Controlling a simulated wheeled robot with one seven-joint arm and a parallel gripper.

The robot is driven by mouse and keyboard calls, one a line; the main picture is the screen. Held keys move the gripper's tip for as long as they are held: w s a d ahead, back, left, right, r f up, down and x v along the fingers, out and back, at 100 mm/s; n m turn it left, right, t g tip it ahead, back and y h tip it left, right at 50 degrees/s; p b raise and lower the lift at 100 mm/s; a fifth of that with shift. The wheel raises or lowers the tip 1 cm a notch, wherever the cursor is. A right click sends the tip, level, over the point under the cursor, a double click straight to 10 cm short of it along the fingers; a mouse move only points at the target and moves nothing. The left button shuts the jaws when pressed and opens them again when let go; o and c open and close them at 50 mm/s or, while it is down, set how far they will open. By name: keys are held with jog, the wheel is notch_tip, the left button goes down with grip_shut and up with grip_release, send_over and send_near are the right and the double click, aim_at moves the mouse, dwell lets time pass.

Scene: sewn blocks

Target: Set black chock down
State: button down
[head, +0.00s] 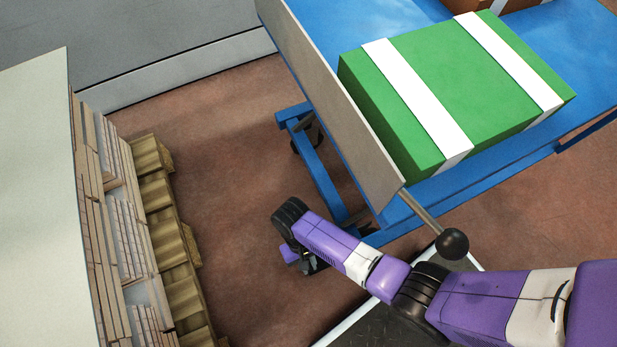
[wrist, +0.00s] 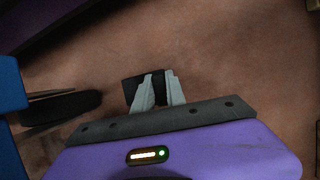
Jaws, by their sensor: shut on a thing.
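In the wrist view my gripper (wrist: 159,82) has its two pale grey fingers shut on the black chock (wrist: 131,87), a small dark block. The fingers cover part of the chock. Reddish-brown floor lies beyond it; I cannot tell whether the chock touches the floor. In the head view my gripper (head: 307,262) is low beside the blue cart (head: 325,172), mostly hidden behind my purple arm. The chock cannot be made out clearly there.
A dark wheel (wrist: 62,107) and a blue frame part (wrist: 12,85) are left of my gripper in the wrist view. A green box with white bands (head: 470,85) sits on the cart. Stacked pallet goods (head: 135,240) stand left, with bare floor between.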

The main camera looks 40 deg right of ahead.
jog(key=c, duration=1.4)
grip_release()
jog(key=shift+o, duration=0.2)
jog(key=p+v, duration=0.6)
jog(key=v, duration=0.6)
jog(key=shift+s+r, duration=0.1)
jog(key=shift+s, duration=0.05)
